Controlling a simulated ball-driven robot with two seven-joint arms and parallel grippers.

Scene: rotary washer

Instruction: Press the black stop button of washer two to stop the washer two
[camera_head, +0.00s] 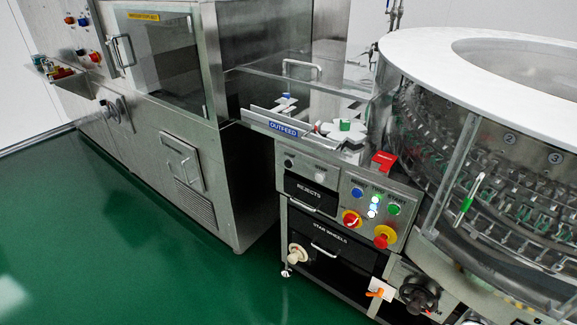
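A sloped metal control panel (331,190) is on the front of the machine at centre right. Its lettering is small; I can make out "TWO" and "START". A small dark round control (289,163) is at the panel's upper left. Neither of my grippers is in view.
A drawer labelled REJECTS (312,193) and one labelled STAR WHEELS (330,245) are below the panel. The round washer (480,150) stands right. A steel cabinet (170,100) stands left. Another button panel (82,35) is far left. The green floor (120,240) is clear.

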